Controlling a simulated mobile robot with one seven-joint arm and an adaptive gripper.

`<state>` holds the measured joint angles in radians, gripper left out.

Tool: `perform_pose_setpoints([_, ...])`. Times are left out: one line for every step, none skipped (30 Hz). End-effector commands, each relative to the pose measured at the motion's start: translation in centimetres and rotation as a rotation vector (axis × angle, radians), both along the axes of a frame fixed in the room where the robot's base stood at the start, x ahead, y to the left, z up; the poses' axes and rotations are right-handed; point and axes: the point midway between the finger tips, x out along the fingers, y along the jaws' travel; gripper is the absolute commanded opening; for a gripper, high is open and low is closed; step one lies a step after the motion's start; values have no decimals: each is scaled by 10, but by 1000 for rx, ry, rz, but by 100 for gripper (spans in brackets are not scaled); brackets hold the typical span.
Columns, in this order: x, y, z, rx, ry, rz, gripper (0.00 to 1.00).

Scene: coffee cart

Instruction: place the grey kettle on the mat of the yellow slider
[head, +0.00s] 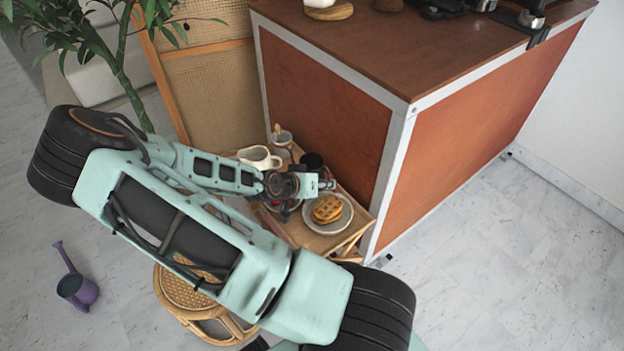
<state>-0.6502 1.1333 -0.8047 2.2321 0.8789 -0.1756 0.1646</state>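I cannot make out a grey kettle or a yellow slider with its mat in the head view. My gripper (287,212) is over the low wooden side table (315,240), beside the cart. My own wrist hides most of the gripper, and I cannot see whether it is open, shut or holding something. A small reddish patch shows just under my wrist; I cannot tell what it belongs to.
The side table holds a cream jug (261,158), a dark mug (312,161) and a plate (337,225) with waffles (327,209). The brown cart (330,110) rises close behind. A rattan stool (193,292), a purple watering can (77,290) and a plant (90,40) stand left.

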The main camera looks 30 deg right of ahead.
Motion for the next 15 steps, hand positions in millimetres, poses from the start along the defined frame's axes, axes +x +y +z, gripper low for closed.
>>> perform_pose_setpoints([1,-4,-6,1,1,-2,24])
perform_pose_setpoints([1,-6,-8,1,0,-2,24])
perform_pose_setpoints([2,-8,-9,1,0,-1,24])
perform_pose_setpoints([3,-10,-10,0,-1,-1,24])
perform_pose_setpoints([3,-10,-11,1,-1,0,24])
perform_pose_setpoints([4,-11,-11,1,0,1,24])
perform_pose_setpoints([4,-12,-12,1,0,1,24])
perform_pose_setpoints([5,-13,-13,1,0,1,24])
perform_pose_setpoints([5,-15,-14,1,0,1,24])
perform_pose_setpoints([6,-17,-16,1,0,1,24])
perform_pose_setpoints([7,-20,-19,1,-1,0,24])
perform_pose_setpoints([9,-24,-22,0,-1,-2,24])
perform_pose_setpoints([10,-28,-25,0,-1,-1,24])
perform_pose_setpoints([12,-31,-27,1,-2,-2,24])
perform_pose_setpoints([15,-36,-31,1,-2,-2,24])
